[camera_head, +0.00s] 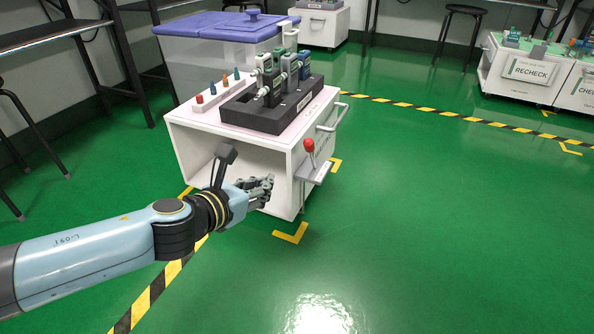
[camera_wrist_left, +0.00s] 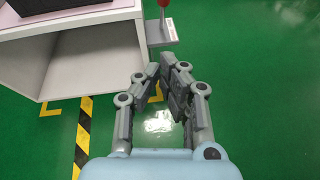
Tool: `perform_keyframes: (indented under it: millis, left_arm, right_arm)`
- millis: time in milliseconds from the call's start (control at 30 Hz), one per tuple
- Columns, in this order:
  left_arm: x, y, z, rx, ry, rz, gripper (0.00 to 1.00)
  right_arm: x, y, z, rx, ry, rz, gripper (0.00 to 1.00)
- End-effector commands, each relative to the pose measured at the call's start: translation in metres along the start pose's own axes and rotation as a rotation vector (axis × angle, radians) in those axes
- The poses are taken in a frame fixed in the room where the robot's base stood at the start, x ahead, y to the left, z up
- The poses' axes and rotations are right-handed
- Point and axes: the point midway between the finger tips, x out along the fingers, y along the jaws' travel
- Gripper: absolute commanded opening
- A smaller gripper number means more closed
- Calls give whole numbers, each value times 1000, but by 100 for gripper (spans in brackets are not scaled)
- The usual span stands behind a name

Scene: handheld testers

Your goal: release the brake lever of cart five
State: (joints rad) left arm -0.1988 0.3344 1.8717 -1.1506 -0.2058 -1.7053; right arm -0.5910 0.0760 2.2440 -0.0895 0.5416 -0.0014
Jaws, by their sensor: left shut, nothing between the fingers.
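A white cart (camera_head: 240,150) stands on the green floor. Its brake lever (camera_head: 308,147) has a red knob and stands upright on a grey bracket (camera_head: 315,169) at the cart's right front side. In the left wrist view the lever (camera_wrist_left: 163,8) shows at the top edge, above its bracket (camera_wrist_left: 160,33), with its top cut off. My left gripper (camera_head: 268,184) is in front of the cart, lower and to the left of the lever, apart from it. It is shut and empty, and its fingers (camera_wrist_left: 163,72) point towards the bracket in the left wrist view. My right gripper is not in view.
On the cart are a black rack (camera_head: 272,112) of handheld testers, a strip with coloured pegs (camera_head: 219,90) and a purple-lidded bin (camera_head: 225,27) behind. A side handle (camera_head: 333,116) sticks out right. Open floor (camera_head: 420,220) lies right, with white carts (camera_head: 525,75) beyond.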

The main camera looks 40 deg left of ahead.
Motion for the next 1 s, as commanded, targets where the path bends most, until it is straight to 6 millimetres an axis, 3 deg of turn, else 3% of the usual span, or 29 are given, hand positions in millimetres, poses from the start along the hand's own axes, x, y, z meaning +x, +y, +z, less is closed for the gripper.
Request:
perform_keyframes:
  millis: [367,733,867,1000]
  left_arm:
    - [8,0,2,-6,-1,2,0]
    - [79,0,1,-9,-1,2,0]
    - [105,1,2,-8,0,2,0]
    - [107,1,10,-8,-1,2,0]
  right_arm:
    - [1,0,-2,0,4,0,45]
    - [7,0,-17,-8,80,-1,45]
    - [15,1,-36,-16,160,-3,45]
    - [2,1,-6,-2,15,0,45]
